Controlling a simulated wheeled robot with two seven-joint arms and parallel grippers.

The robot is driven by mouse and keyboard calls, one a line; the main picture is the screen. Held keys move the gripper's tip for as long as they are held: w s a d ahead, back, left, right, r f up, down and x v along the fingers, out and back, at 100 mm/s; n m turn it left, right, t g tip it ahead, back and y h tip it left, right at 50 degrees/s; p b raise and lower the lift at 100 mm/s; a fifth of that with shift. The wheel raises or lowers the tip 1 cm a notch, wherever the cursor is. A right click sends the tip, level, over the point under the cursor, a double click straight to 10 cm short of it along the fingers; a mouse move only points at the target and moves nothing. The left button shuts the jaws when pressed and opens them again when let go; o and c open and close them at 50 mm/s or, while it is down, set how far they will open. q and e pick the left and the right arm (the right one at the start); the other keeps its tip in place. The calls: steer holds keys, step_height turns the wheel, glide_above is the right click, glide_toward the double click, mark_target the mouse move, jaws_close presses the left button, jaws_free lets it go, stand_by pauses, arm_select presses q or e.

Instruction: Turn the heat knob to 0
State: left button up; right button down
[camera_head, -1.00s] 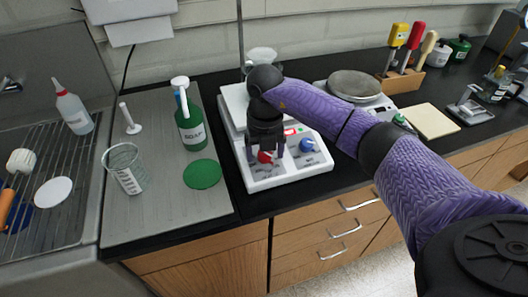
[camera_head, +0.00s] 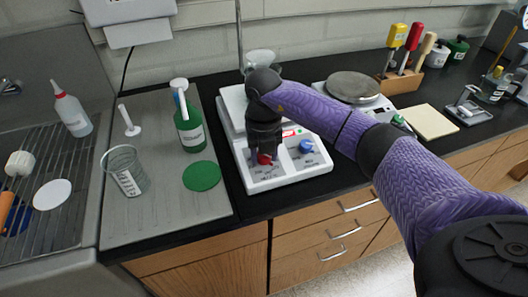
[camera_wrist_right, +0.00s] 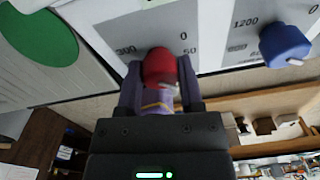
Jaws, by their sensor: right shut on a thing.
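The white hotplate stirrer (camera_head: 290,180) stands on the black bench. Its red knob (camera_head: 264,158) is at the front left of the panel and its blue knob (camera_head: 306,146) is to the right. My right gripper (camera_head: 265,150) points down and is shut on the red knob. In the right wrist view the fingers (camera_wrist_right: 159,92) sit on either side of the red knob (camera_wrist_right: 160,65), with printed 300, 0 and 50 around it. I cannot tell clearly where the red knob points. The blue knob (camera_wrist_right: 285,45) is clear of the fingers. My left gripper is not in view.

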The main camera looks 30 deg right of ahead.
steer(key=shift+n+h, duration=0.3)
steer(key=shift+n, duration=0.7)
steer(key=n, duration=0.3)
steer(key=shift+h, duration=0.3)
steer(key=n+h, duration=0.1)
steer(key=n, duration=0.4)
steer(key=shift+p, duration=0.3)
steer(key=shift+n+t, duration=0.4)
steer(key=shift+n, duration=0.8)
steer(key=shift+n+t+h, duration=0.3)
steer(key=shift+n, duration=1.1)
steer(key=shift+c, duration=1.4)
jaws_free()
steer(key=shift+o, duration=0.2)
steer(key=shift+a, duration=0.1)
